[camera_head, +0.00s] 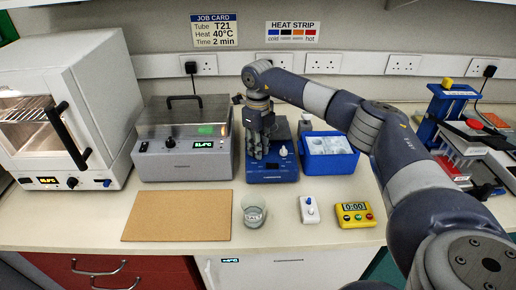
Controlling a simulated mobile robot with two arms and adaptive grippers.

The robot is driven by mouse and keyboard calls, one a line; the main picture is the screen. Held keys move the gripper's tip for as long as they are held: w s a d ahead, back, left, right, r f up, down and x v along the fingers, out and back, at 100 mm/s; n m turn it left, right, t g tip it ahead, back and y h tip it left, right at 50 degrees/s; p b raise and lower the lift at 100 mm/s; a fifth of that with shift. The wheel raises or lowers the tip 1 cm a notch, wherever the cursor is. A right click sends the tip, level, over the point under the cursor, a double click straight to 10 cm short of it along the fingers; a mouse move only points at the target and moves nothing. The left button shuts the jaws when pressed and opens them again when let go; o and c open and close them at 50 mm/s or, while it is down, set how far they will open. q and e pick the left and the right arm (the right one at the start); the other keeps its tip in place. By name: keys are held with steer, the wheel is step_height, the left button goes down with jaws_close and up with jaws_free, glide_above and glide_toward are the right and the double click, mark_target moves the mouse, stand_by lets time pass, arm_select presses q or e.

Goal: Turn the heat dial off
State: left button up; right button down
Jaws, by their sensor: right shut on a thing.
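A blue hotplate-like unit (287,172) stands at the back middle of the bench, with a dark top. A white knob (283,151) shows on the right of its front. My right gripper (258,155) points down at the left of that front, beside the white knob. Its fingers are shut on what seems to be the heat dial, which they hide. I cannot tell which way the dial is turned. My left gripper is not in view.
A blue tray (343,164) stands close on the right of the unit, and a grey lidded bath (160,160) on the left. In front are a glass beaker (254,214), a white box with a knob (309,212), a yellow timer (355,222) and a brown board (165,217).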

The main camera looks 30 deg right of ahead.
steer(key=n, duration=0.3)
steer(key=shift+w+d+r+n+b, duration=0.1)
steer(key=shift+w+r+n+b, duration=0.1)
steer(key=shift+r+n+b, duration=0.15)
steer(key=shift+f+n, duration=0.1)
steer(key=shift+n, duration=1.75)
steer(key=c, duration=1.4)
jaws_free()
steer(key=shift+c, duration=0.2)
steer(key=shift+s, duration=0.1)
steer(key=shift+f, duration=0.1)
step_height(320, 180, up, 12)
steer(key=shift+r, duration=0.1)
